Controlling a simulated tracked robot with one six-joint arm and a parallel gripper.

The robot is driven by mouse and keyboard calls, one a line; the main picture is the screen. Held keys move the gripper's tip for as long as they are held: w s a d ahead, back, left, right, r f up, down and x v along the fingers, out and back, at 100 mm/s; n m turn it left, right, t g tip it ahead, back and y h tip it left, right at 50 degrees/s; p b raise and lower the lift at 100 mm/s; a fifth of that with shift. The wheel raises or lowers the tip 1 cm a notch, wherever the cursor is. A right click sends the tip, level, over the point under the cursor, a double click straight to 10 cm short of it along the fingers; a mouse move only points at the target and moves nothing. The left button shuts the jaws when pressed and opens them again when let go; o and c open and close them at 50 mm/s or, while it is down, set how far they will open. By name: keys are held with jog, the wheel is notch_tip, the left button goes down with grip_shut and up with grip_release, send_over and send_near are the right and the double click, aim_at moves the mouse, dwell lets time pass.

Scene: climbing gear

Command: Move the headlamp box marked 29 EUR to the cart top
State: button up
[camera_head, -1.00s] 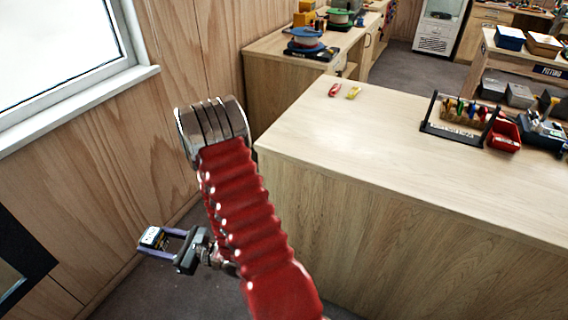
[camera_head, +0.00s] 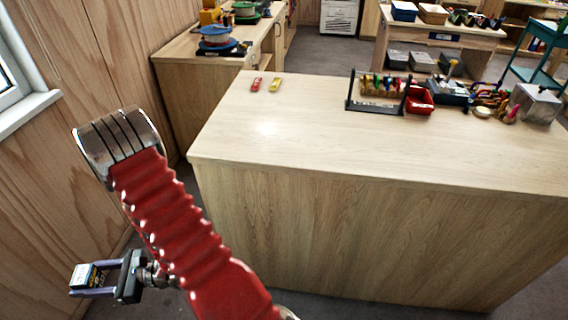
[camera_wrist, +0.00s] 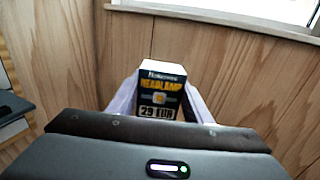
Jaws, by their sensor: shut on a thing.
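The headlamp box (camera_wrist: 160,92) is small and dark with yellow lettering and a white top, and its front reads HEADLAMP and 29 EUR in the wrist view. My gripper (camera_wrist: 160,100) is shut on it, one pale finger on each side. In the head view the box (camera_head: 84,275) is held in my gripper (camera_head: 92,279) at the lower left, over the floor and left of the counter. A teal cart (camera_head: 540,45) at the far upper right may be the cart; its top is partly cut off by the frame.
A wooden counter (camera_head: 300,130) fills the middle, with a red and a yellow item (camera_head: 275,84), a rack (camera_head: 378,95), a red bin (camera_head: 419,101) and a metal box (camera_head: 536,103) on it. A wood wall (camera_head: 75,70) is close on the left.

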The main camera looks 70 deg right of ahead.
jog(key=s+a+r+n+g+y, duration=0.25)
jog(key=s+n+g+y, duration=0.35)
jog(key=s, duration=0.4)
jog(key=s+a+r+n+g+y, duration=0.1)
jog(key=s+r+n+g+y, duration=0.3)
jog(key=s+g, duration=0.5)
jog(key=s+d+f+n+g+h, duration=0.1)
jog(key=s+d+n+g+h, duration=0.4)
jog(key=s+d+g, duration=0.55)
jog(key=s+d+f+n+g+h, duration=0.1)
jog(key=s+d+n+g+h, duration=0.2)
jog(key=s+d+n+g, duration=0.75)
jog(key=s+d+r+n+t+h, duration=0.1)
jog(key=s+d+r+n+h, duration=0.15)
jog(key=s+d+h, duration=0.55)
jog(key=s+d+r+n+t+h, duration=0.15)
jog(key=d+n+h, duration=0.25)
jog(key=d+h, duration=0.55)
jog(key=w+d+r+n+t+h, duration=0.3)
jog(key=d+r, duration=0.3)
jog(key=d, duration=0.4)
jog(key=w+d+r+n+t+h, duration=0.4)
jog(key=d+r+n+t+h, duration=0.1)
jog(key=d, duration=0.5)
notch_tip(320, 180, up, 2)
jog(key=shift+w+r+n+h, duration=0.25)
jog(key=shift+n+h, duration=0.1)
jog(key=shift+n, duration=0.45)
